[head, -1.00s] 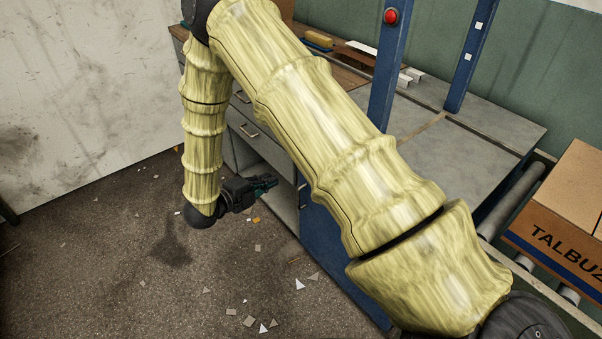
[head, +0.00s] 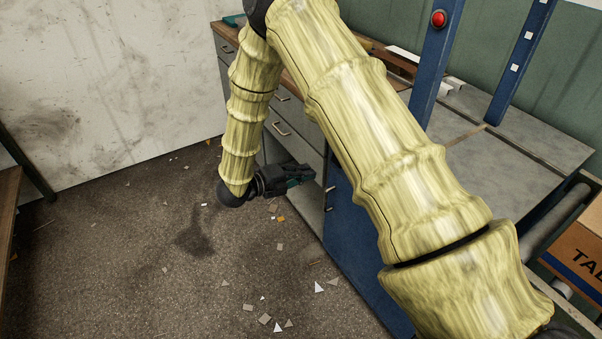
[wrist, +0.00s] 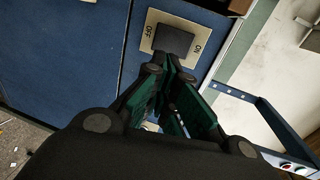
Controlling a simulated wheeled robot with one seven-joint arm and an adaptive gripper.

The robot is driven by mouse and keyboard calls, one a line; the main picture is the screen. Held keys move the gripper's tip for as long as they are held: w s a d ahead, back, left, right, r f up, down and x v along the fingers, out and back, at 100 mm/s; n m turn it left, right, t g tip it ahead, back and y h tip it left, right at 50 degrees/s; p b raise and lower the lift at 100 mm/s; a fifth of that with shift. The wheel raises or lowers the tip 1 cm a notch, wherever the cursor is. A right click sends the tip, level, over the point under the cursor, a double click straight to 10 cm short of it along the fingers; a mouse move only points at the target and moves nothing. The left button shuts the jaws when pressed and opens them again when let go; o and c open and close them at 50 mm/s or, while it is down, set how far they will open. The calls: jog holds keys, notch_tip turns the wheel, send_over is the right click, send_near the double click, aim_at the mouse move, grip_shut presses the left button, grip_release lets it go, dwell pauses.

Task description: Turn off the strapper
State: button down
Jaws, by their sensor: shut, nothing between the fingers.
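The strapper is a blue cabinet (head: 352,215) with a grey top (head: 505,165) and a blue arch. In the wrist view its blue panel (wrist: 65,50) carries a beige switch plate (wrist: 150,29) with a dark rocker (wrist: 173,40). OFF is printed on the plate's left and ON on its right. Which way the rocker is tipped I cannot tell. My gripper (wrist: 173,62) is shut and empty, its fingertips at the rocker's lower edge in the picture; contact is unclear. In the head view my gripper (head: 308,176) is low beside the cabinet, and the switch is hidden.
A red button (head: 438,18) sits on the arch post. A drawer unit (head: 283,110) stands behind my gripper. A carton (head: 580,255) rests on rollers at the right. Paper scraps litter the otherwise open floor (head: 130,250) at left. A wooden bench (head: 8,205) edges in at far left.

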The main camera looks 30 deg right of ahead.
jog(key=x, duration=1)
jog(key=shift+d, duration=0.1)
